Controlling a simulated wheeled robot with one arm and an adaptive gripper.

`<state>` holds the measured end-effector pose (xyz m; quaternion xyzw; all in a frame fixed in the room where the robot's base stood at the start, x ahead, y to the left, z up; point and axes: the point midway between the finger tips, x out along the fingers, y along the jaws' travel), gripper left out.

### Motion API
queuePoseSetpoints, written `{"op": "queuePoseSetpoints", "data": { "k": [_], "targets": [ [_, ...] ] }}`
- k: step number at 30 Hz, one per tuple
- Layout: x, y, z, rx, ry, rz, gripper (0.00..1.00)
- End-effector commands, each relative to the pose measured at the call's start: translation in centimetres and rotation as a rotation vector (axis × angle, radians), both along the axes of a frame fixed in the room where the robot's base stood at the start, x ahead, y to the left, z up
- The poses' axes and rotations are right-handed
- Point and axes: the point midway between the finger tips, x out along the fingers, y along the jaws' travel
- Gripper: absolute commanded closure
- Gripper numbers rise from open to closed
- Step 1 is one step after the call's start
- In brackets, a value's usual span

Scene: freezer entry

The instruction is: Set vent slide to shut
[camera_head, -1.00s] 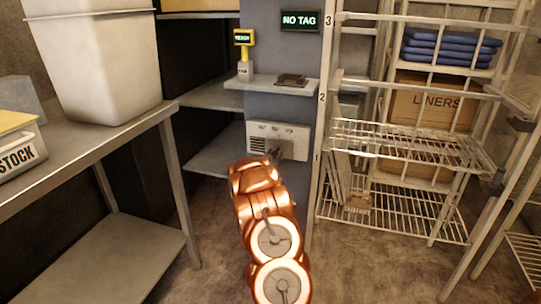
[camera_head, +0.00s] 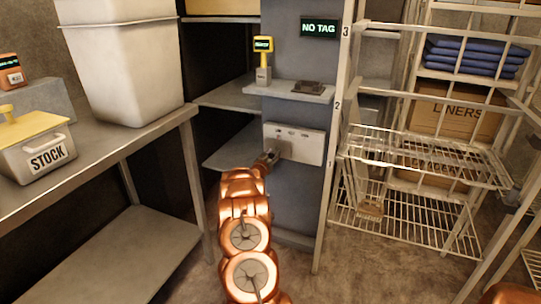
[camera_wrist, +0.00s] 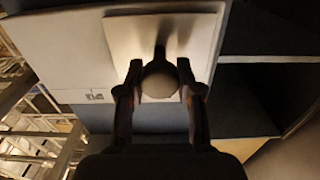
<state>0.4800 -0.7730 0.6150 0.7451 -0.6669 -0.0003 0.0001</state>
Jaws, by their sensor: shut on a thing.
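The vent (camera_head: 308,147) is a pale flat panel on the grey column, below the small shelf. Small labels run along its top, too small to read; no louvre slots show now. My gripper (camera_head: 268,158) is at its lower left end in the head view and hides that corner. In the wrist view my gripper (camera_wrist: 159,76) is shut on the round knob (camera_wrist: 160,82) of the slide, one finger on each side. The knob stands on a pale square plate (camera_wrist: 195,35) in front of the vent housing (camera_wrist: 65,48).
A small shelf (camera_head: 318,97) with a dark pad and a yellow-headed device (camera_head: 263,60) is above the vent. A wire rack (camera_head: 420,160) stands to the right. A steel table (camera_head: 95,150) with a white bin and a stock box (camera_head: 45,155) is on the left.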

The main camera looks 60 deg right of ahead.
Motion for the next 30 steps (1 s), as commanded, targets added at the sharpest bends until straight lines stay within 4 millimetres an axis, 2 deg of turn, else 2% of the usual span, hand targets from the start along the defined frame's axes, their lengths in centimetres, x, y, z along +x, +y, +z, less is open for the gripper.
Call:
{"op": "queuePoseSetpoints", "data": {
  "k": [2, 3, 10, 22, 30],
  "targets": [
    [0.4, 0.1, 0.4, -0.007, -0.001, 0.008, 1.00],
    [0.5, 0.1, 0.4, -0.007, -0.001, 0.008, 0.64],
    [0.5, 0.2, 0.3, -0.004, 0.000, 0.008, 0.40],
    [0.3, 0.4, 0.1, -0.001, 0.000, 0.006, 0.39],
    [0.2, 2.4, 0.2, 0.000, 0.000, 0.007, 0.39]
  ]
}}
